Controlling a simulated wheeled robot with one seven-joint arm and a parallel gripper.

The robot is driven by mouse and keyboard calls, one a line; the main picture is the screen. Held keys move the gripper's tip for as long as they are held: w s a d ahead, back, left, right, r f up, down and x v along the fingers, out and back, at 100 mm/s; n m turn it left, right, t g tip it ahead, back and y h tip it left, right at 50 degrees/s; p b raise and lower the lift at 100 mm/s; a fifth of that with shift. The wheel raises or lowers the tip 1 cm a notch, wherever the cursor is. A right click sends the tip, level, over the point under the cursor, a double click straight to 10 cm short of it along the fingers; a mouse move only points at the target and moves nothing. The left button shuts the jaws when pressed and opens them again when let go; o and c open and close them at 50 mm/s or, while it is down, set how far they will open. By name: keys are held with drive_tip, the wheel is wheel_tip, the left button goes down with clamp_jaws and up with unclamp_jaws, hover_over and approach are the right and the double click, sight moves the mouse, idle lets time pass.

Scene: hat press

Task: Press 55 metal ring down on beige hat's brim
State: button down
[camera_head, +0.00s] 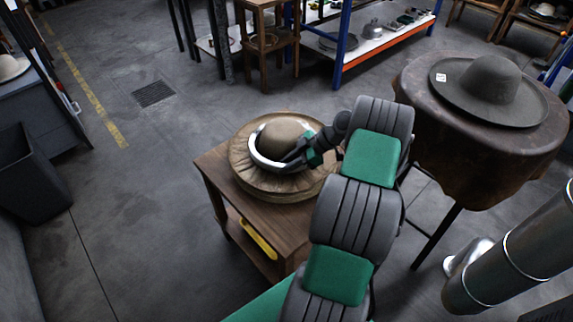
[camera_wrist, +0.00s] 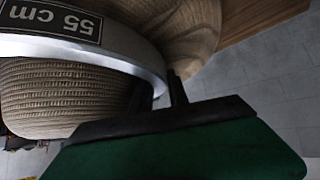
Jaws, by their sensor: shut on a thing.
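The beige hat (camera_head: 248,180) lies crown up on a small wooden table, its crown (camera_head: 284,137) rising through the metal ring (camera_head: 256,152). In the wrist view the ring (camera_wrist: 120,62) carries a black label (camera_wrist: 50,19) reading 55 cm. The ring is around the crown; I cannot tell whether it touches the brim all around. My gripper (camera_head: 300,155) is shut on the ring's near right side. It also shows in the wrist view (camera_wrist: 163,97), with the ring wall between its fingers. The woven crown (camera_wrist: 60,95) shows beside the ring.
The wooden table (camera_head: 210,178) has a lower shelf with a yellow thing (camera_head: 257,237). A round covered table (camera_head: 420,120) at the right bears a dark grey hat (camera_head: 490,80). A metal pipe (camera_head: 520,245) stands at the lower right.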

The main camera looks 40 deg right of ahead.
drive_tip(key=shift+f+b, duration=0.65)
drive_tip(key=shift+f, duration=0.05)
idle(0.6)
drive_tip(key=shift+s+a+f, duration=0.1)
drive_tip(key=shift+s+f, duration=0.05)
drive_tip(key=shift+f, duration=0.05)
idle(3.2)
drive_tip(key=shift+r, duration=0.25)
idle(1.5)
drive_tip(key=shift+r+p, duration=0.4)
drive_tip(key=shift+r, duration=0.4)
wheel_tip(320, 180, up, 12)
drive_tip(key=p, duration=0.7)
